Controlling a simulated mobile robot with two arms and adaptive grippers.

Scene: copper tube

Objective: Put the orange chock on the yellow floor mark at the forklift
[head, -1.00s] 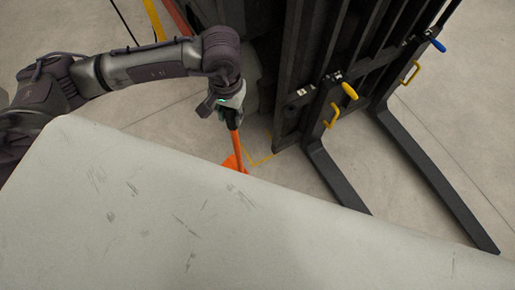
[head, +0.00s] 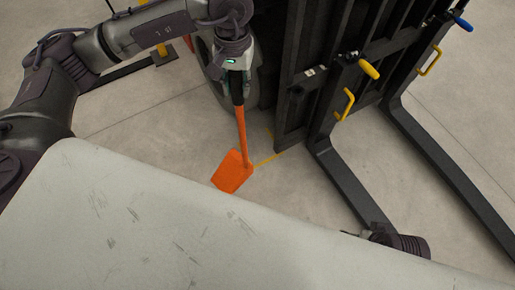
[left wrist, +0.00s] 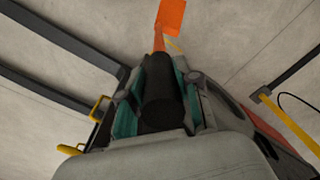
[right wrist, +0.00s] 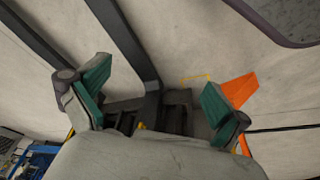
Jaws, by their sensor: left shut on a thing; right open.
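The orange chock (head: 233,173) has a flat block on an orange rod with a dark handle (head: 237,88). My left gripper (head: 235,75) is shut on the handle, and the chock hangs below it. In the left wrist view the dark handle (left wrist: 160,95) lies between the fingers, with the orange block (left wrist: 172,15) beyond. The yellow floor mark (head: 266,159) shows as thin lines by the forklift (head: 325,80), just right of the block. The mark (right wrist: 196,78) and chock (right wrist: 238,90) also show in the right wrist view. My right gripper (right wrist: 145,90) is open and empty.
Two dark forks (head: 350,185) reach forward from the forklift over the floor. A pale scuffed surface (head: 130,220) fills the near left. A yellow post base (head: 163,54) stands at the back left. Concrete floor left of the chock is clear.

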